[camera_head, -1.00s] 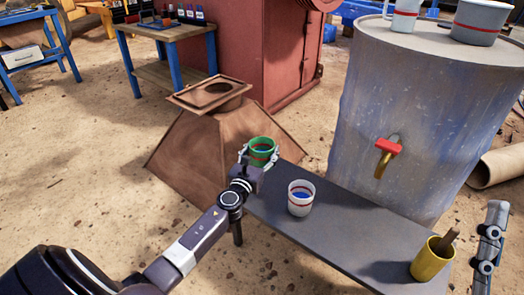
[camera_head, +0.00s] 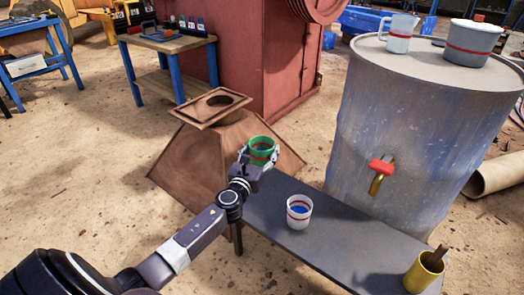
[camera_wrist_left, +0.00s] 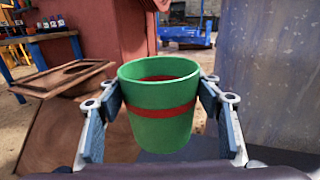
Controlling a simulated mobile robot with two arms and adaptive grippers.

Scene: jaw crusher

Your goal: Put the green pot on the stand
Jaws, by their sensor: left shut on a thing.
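The green pot (camera_head: 262,146) with a red band is upright between the fingers of my left gripper (camera_head: 258,157), which is shut on it. In the left wrist view the pot (camera_wrist_left: 160,118) fills the middle, with a blue-padded finger on each side. In the head view it shows over the far left end of the grey bench (camera_head: 325,235); any gap beneath is hard to judge. A brown pyramid-shaped stand (camera_head: 195,160) with a square, holed top plate (camera_head: 211,105) is just behind and left of the pot. My right gripper is out of view.
A yellow cup (camera_head: 424,274) holding a brown stick is at the near right end. A large grey barrel (camera_head: 410,130) with a red-handled tap (camera_head: 381,169) rises behind the bench.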

